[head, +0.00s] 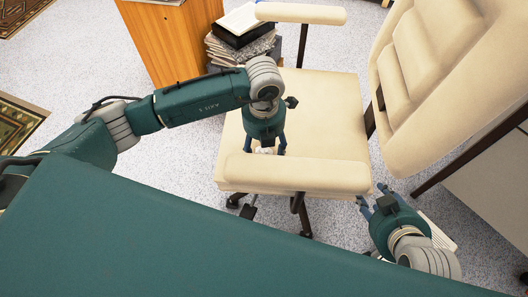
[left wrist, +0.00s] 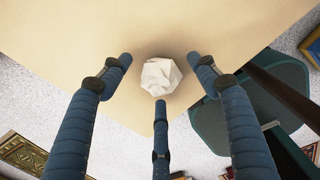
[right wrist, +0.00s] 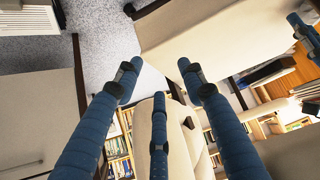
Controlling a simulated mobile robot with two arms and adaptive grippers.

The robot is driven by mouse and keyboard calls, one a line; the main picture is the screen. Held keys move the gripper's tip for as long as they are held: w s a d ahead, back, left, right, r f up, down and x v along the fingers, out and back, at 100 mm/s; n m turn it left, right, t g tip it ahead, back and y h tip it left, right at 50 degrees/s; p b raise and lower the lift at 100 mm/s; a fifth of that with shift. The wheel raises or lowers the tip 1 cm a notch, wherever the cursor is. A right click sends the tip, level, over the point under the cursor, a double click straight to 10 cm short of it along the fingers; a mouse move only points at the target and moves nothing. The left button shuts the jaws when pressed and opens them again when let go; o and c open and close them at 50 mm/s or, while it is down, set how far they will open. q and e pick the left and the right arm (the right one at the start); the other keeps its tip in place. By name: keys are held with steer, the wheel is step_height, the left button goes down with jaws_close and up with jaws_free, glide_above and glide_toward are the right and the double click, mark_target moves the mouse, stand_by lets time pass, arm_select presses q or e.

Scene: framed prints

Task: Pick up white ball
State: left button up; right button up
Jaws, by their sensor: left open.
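The white ball (left wrist: 161,76) looks like crumpled paper with flat facets. It lies on the beige seat of the chair (left wrist: 70,85), near the seat's edge. In the head view only a small bit of it shows, beneath my left gripper (head: 267,148) and behind the armrest. My left gripper points down over the seat, open, with its fingers spread around the ball and apart from it in the left wrist view. My right gripper (head: 374,200) is open and empty, beside the chair at the lower right.
The near armrest (head: 300,174) runs just in front of my left gripper. The chair's backrest (head: 445,75) rises at the right. A wooden cabinet (head: 165,42) and a stack of books (head: 240,42) stand behind. Speckled floor (head: 70,60) is clear at the left.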

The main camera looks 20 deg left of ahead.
arm_select(q)
steer(key=shift+c, duration=0.5)
steer(key=c, duration=0.8)
steer(key=shift+o, duration=0.2)
steer(key=shift+r, duration=0.15)
